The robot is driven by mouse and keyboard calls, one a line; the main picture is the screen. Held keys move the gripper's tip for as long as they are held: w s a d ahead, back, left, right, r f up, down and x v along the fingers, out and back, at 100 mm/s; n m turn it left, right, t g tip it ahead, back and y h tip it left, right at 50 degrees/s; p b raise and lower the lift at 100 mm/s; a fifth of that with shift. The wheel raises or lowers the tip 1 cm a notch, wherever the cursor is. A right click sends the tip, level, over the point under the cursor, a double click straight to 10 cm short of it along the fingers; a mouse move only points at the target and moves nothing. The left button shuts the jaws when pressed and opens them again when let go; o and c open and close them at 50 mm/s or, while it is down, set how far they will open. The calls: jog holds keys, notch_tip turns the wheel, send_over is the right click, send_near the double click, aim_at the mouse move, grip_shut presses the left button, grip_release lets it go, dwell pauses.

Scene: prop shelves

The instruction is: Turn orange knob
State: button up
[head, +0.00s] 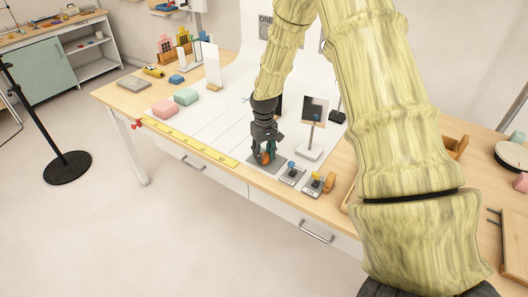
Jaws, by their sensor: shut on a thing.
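The orange knob (265,157) sits on a dark grey base plate (253,165) near the front edge of the workbench. My gripper (265,152) comes down on it from above, and its fingers are closed around the knob. The fingers hide much of the knob, so I cannot tell which way it is turned. To its right are a blue knob (291,165) and a yellow knob (316,177), each on its own small grey plate. My gripper is apart from both.
A yellow ruler (190,142) lies along the front edge at left. Pink (165,108) and green (186,96) blocks are farther back. The white sheet left of my gripper is mostly clear.

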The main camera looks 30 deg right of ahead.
aim_at(264, 155)
dwell(0.4)
jog(key=o, duration=1)
jog(key=shift+o, duration=0.2)
notch_tip(264, 155, up, 12)
dwell(0.5)
